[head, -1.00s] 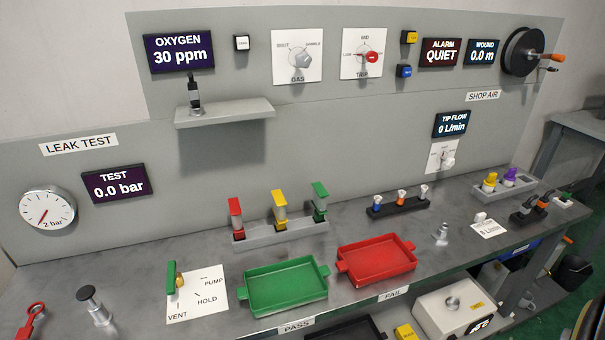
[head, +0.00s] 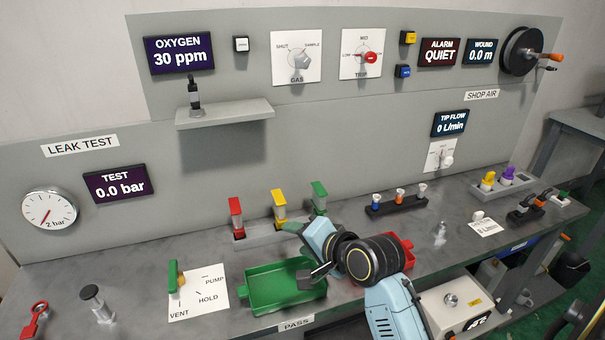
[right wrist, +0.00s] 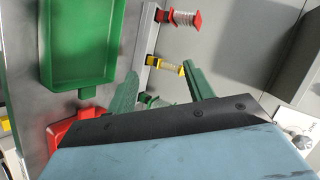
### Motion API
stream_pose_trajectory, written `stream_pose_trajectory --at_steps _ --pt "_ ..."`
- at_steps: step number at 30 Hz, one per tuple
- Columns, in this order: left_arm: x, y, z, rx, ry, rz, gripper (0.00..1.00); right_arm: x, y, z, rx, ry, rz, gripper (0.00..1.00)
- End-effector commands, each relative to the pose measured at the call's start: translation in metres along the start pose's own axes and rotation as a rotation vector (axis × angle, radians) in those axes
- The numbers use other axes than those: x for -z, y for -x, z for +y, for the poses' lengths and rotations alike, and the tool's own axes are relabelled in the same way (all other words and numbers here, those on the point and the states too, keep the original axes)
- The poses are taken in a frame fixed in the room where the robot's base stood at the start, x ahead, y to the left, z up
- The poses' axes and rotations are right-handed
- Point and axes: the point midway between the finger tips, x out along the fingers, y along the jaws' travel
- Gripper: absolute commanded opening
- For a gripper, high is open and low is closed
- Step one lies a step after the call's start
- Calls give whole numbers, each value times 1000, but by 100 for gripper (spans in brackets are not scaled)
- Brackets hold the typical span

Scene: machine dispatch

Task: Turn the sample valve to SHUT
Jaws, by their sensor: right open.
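The sample valve is the grey GAS knob (head: 300,60) on a white plate high on the back panel, with SHUT marked at the left and SAMPLE at the right. Its pointer appears to lean up and right toward SAMPLE. My right gripper (head: 289,227) is over the bench, well below the valve and apart from it. Its green fingers (right wrist: 160,68) are spread and empty in the right wrist view. My left gripper is not in view.
A shelf (head: 225,114) with a dark fitting juts out below the valve. Red, yellow and green-topped holders stand in a rack (head: 262,238) behind my right gripper. A green tray (head: 262,297) is below, and a red tray (head: 408,250) is partly hidden by my wrist.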

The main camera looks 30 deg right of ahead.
Motion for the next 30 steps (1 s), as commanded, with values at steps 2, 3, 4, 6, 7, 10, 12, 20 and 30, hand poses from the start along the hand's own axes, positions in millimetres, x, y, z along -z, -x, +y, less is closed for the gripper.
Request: stream_pose_trajectory --at_steps 2,3,4,6,7,10,12,20,30 --pt "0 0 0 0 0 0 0 42 -1 -55 188 -292 57 52" --pt "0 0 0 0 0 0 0 62 2 -78 282 -441 68 52" --pt "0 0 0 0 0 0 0 76 5 -95 353 -549 69 52" --pt "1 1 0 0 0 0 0 107 16 -129 511 -785 51 52" --pt "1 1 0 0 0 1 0 119 22 -141 575 -877 37 52" --pt "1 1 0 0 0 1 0 153 41 -172 756 -1132 -29 52" --pt "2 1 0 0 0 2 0 169 52 -186 850 -1261 -78 52" --pt "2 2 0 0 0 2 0 195 64 -207 978 -1439 -166 52" --pt "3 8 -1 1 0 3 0 222 27 -246 974 -1436 -165 52"
